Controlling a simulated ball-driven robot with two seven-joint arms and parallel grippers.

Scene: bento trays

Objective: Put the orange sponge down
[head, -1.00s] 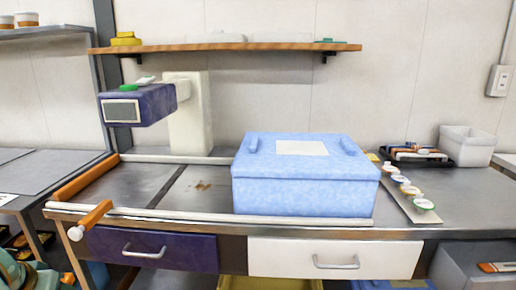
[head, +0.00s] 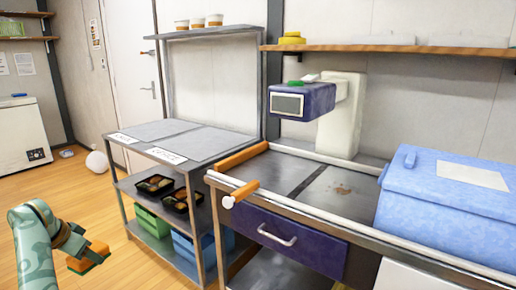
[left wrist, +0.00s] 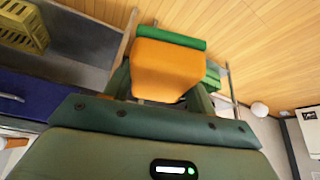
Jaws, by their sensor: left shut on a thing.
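The orange sponge (head: 97,252) is at the lower left of the head view, held off the floor. My left gripper (head: 80,256) is shut on it. In the left wrist view the sponge (left wrist: 166,70) sits between the two green fingers of my left gripper (left wrist: 160,92), with a green strip along its far edge. The fingers hide parts of its sides. My right gripper is in neither view.
A steel rack stands right of my left gripper, with a bare grey top (head: 185,143) bearing two white labels and black food trays (head: 154,184) below. The workbench has an orange-ended rail (head: 240,192), a stained plate and a blue box (head: 450,208). Wooden floor (head: 110,210) is open at left.

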